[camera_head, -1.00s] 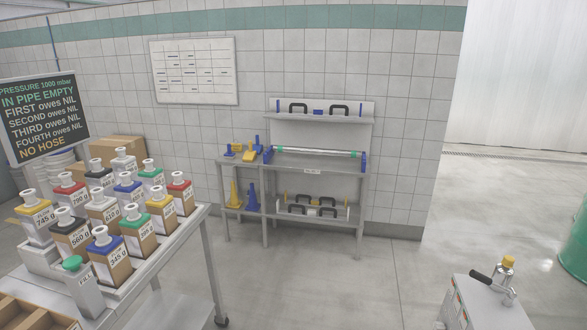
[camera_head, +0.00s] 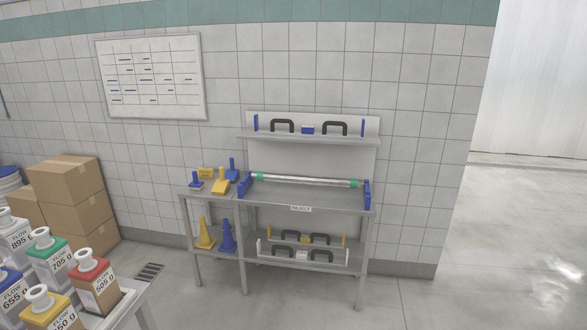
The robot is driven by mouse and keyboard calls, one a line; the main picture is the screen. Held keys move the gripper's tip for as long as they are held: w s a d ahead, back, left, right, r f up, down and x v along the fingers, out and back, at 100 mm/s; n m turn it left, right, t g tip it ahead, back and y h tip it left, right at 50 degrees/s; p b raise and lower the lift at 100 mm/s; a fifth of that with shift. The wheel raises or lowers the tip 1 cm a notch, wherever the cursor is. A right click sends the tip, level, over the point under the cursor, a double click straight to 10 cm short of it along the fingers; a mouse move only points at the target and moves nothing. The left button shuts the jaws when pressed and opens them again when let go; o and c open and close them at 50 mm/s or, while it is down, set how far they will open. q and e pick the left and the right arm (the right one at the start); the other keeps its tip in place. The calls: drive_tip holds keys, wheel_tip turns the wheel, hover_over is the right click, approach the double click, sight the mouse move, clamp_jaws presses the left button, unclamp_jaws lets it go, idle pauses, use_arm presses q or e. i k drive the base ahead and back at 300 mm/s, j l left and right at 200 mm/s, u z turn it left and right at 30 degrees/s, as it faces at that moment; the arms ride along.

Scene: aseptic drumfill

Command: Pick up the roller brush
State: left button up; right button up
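No item is plainly recognisable as the roller brush at this distance. A long pale bar with green ends (camera_head: 305,181) lies level across the grey steel rack's worktop (camera_head: 290,200), between a left blue bracket (camera_head: 245,184) and a right blue bracket (camera_head: 367,194). Left of it on the worktop are a small blue tool (camera_head: 195,183), a yellow tool (camera_head: 221,183) and a blue upright-handled tool (camera_head: 232,170). Neither of my grippers is in view.
Black handles (camera_head: 282,125) sit on the rack's top shelf. A bench (camera_head: 122,313) with labelled bottles is at lower left, near cardboard boxes (camera_head: 70,192). The floor right of the rack is clear.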

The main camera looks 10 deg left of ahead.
sight(196, 185)
drive_tip(key=i+u, duration=0.1)
drive_tip(key=i, duration=0.7)
drive_tip(key=i+l, duration=0.15)
drive_tip(key=i, duration=0.65)
drive_tip(key=i+j+u, duration=0.2)
drive_tip(key=i+u, duration=0.3)
drive_tip(key=i, duration=0.15)
drive_tip(key=i+u, duration=0.5)
drive_tip(key=i, duration=0.15)
